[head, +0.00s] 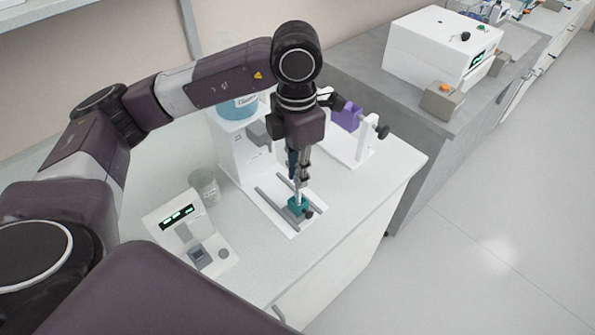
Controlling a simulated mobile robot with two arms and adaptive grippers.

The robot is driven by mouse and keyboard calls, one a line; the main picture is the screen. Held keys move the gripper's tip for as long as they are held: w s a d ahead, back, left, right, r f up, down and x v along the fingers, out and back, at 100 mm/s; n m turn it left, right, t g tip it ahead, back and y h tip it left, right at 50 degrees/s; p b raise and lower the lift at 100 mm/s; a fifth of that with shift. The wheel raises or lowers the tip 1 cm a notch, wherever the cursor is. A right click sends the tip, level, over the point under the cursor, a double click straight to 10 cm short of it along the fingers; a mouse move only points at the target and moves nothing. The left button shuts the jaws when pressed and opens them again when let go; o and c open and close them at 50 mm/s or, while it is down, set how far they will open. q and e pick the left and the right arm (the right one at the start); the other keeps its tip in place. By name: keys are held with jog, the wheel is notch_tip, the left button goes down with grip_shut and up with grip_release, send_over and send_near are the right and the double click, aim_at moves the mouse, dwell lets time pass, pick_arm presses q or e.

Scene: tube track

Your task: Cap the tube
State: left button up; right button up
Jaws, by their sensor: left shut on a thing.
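My left gripper (299,183) points straight down over the bench. It is shut on a small pale piece (298,198) right above a teal block (297,207). I cannot tell at this size whether the piece is the tube or its cap. The teal block, with a dark knob at its right side, sits on a track of grey rails (270,200) on a white base. The piece's lower end meets or hides behind the block's top, so contact is unclear. My right gripper is not in view.
A white device with a green display (178,215) and a clear beaker (205,187) stand to the left. Behind are a white unit with a blue container (238,107) and a stand with a purple block (346,117). The bench's right front is clear.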

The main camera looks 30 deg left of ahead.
pick_arm(q)
jog(key=shift+f+b, duration=0.4)
jog(key=shift+b, duration=0.25)
dwell(1.2)
jog(key=o, duration=0.7)
jog(key=shift+o, duration=0.2)
jog(key=shift+r, duration=0.15)
notch_tip(320, 180, up, 12)
dwell(0.5)
jog(key=shift+a, duration=0.1)
dwell(0.6)
